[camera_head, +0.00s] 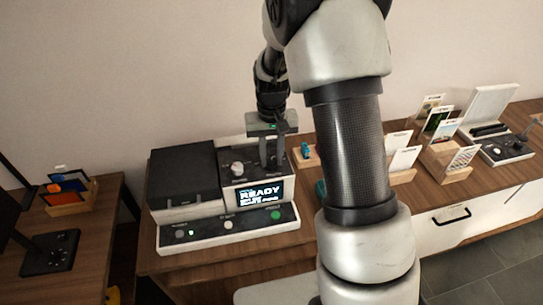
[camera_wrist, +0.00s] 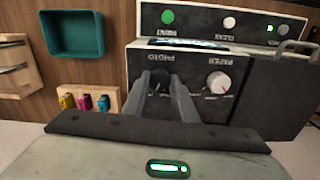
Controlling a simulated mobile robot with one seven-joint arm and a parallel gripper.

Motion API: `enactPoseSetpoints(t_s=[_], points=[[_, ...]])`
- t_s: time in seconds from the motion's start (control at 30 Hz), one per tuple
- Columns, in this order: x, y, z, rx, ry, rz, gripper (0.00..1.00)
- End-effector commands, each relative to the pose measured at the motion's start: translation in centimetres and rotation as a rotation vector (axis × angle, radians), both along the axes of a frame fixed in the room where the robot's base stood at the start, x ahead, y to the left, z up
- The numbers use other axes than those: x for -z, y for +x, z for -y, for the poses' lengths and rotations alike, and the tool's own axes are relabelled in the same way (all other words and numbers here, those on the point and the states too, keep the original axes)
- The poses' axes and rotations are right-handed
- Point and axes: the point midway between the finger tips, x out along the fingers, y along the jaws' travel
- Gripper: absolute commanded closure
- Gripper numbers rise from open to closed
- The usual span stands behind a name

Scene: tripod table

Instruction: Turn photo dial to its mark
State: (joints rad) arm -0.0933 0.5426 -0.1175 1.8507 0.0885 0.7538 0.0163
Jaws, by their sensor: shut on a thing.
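The photo dial (camera_wrist: 161,76) is a dark knob on the black top panel of the printer, beside the word PHOTO, which is upside down in the wrist view. My gripper (camera_wrist: 162,86) is shut on it, one finger on each side. The fingers cover much of the dial, and I cannot make out its pointer or its mark. In the head view my gripper (camera_head: 272,163) reaches down onto the panel and hides the dial. The white paper dial (camera_wrist: 218,83) stands beside it, apart from the fingers; it also shows in the head view (camera_head: 238,169).
The printer (camera_head: 185,177) has a lit READY screen (camera_head: 261,194) and a front strip with a green button (camera_head: 275,215). In the wrist view a teal tray (camera_wrist: 72,35) and a wooden holder with small coloured cartridges (camera_wrist: 86,100) lie left of it. Card stands (camera_head: 446,160) are at the right.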

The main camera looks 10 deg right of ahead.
Motion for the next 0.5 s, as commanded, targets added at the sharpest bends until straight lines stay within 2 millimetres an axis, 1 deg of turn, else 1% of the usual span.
enactPoseSetpoints(t_s=[0.1,0.13,0.2,0.23,0.5], points=[[-0.11,0.10,0.01,0.000,0.000,0.003,0.97],[-0.11,0.10,0.01,-0.001,0.000,0.003,0.72],[-0.10,0.09,0.01,-0.001,0.000,0.003,0.60],[-0.09,0.09,0.01,-0.001,0.000,0.003,0.56],[-0.07,0.04,0.00,-0.001,0.000,0.001,0.56]])
